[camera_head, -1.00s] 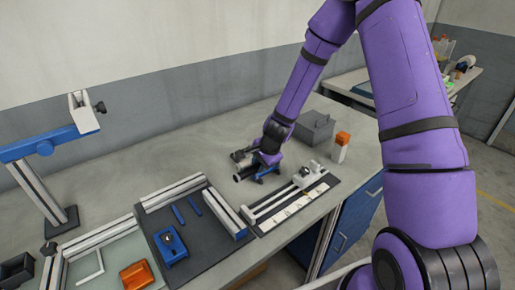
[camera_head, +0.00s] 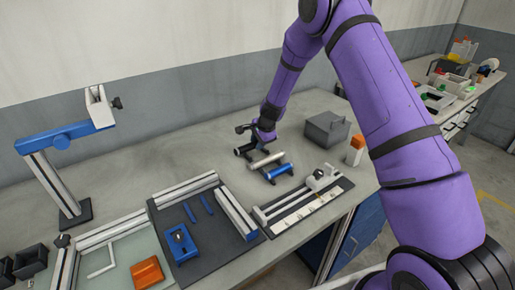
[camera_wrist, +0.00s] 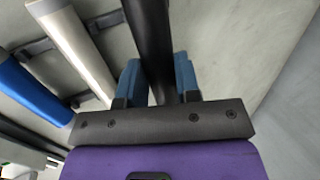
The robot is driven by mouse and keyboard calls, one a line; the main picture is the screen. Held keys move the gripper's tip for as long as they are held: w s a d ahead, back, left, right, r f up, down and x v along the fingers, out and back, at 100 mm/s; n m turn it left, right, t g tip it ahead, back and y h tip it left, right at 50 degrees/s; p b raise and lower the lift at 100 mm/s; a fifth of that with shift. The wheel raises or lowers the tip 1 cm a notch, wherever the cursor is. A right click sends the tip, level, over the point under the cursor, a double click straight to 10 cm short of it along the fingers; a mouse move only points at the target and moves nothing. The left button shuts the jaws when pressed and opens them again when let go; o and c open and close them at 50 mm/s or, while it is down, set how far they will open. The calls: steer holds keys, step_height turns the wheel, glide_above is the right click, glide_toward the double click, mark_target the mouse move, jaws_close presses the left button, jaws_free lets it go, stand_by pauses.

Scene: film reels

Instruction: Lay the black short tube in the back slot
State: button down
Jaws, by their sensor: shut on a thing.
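The black short tube (camera_wrist: 150,35) runs between the blue fingertips of my gripper (camera_wrist: 157,78) in the wrist view, and the gripper is shut on it. In the head view the black tube (camera_head: 243,151) is at the back side of a dark rack, under my gripper (camera_head: 257,144) and partly hidden by it. A white tube (camera_head: 266,160) lies in the middle of the rack and a blue tube (camera_head: 279,171) at its front. The rack's dark bars (camera_wrist: 38,48) show beside the black tube. I cannot tell whether the black tube rests in the back slot.
A grey box (camera_head: 327,130) and an orange-topped white bottle (camera_head: 355,150) stand right of the rack. A rail fixture on a dark mat (camera_head: 330,197) is in front of it. A dark tray with a blue block (camera_head: 181,243) lies front left. The bench behind the rack is clear.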

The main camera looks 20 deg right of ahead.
steer(key=shift+w+f, duration=0.25)
steer(key=shift+w, duration=0.25)
steer(key=shift+f, duration=1.55)
steer(key=shift+f, duration=0.1)
steer(key=c, duration=0.8)
jaws_free()
steer(key=v, duration=1.2)
steer(key=shift+s+a+r, duration=0.1)
steer(key=shift+r, duration=0.1)
